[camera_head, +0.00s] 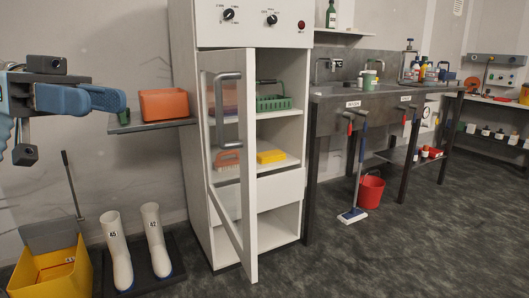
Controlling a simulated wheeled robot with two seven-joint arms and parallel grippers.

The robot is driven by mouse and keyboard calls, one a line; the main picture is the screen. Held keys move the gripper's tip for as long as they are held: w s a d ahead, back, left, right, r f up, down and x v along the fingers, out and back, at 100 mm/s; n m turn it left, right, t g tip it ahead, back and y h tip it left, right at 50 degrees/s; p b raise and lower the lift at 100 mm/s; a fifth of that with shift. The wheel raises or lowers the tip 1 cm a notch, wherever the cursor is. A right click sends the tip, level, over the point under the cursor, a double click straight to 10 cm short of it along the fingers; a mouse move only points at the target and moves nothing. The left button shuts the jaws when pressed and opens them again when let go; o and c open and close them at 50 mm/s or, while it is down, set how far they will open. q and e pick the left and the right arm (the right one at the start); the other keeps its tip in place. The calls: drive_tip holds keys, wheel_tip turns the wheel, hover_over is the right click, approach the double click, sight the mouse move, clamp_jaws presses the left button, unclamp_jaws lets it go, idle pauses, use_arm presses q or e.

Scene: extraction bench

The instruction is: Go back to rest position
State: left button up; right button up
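My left gripper (100,99) is at the upper left, with dark housing and blue fingers pointing right. It is in front of the wall, left of the white cabinet and clear of its door. I see no object held in it, but the side-on view does not show whether the fingers are apart. My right gripper is not in view.
The tall white cabinet (181,110) has its glass door (249,170) standing open toward me. An orange bin (163,104) sits on a wall shelf (150,126) near my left gripper. White boots (117,250) and a yellow bucket (50,272) stand below. Open floor lies at right.

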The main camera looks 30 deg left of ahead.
use_arm(q)
drive_tip(key=w+d+f+n+t+y, duration=0.1)
drive_tip(key=w+d+f+n+y, duration=0.25)
drive_tip(key=w+d, duration=0.7)
drive_tip(key=w+d+f+n+t+y, duration=0.15)
drive_tip(key=w+d+f+n, duration=0.25)
drive_tip(key=w+d, duration=0.7)
drive_tip(key=w+d+f+n+g+y+p, duration=0.1)
drive_tip(key=w+f+n+y, duration=0.15)
drive_tip(key=w+f, duration=0.8)
drive_tip(key=w+d+f+n+y+p, duration=0.1)
drive_tip(key=w+f+n+y, duration=0.35)
drive_tip(key=f, duration=1.05)
wheel_tip(320, 180, down, 28)
drive_tip(key=s+g, duration=0.3)
drive_tip(key=s+d+f+g+p, duration=0.1)
drive_tip(key=s+d+f+g, duration=0.1)
drive_tip(key=s+f, duration=1.3)
drive_tip(key=s, duration=0.3)
drive_tip(key=shift+s+d+f+n, duration=0.15)
drive_tip(key=shift+s+f+n, duration=0.15)
drive_tip(key=shift+s+n, duration=0.1)
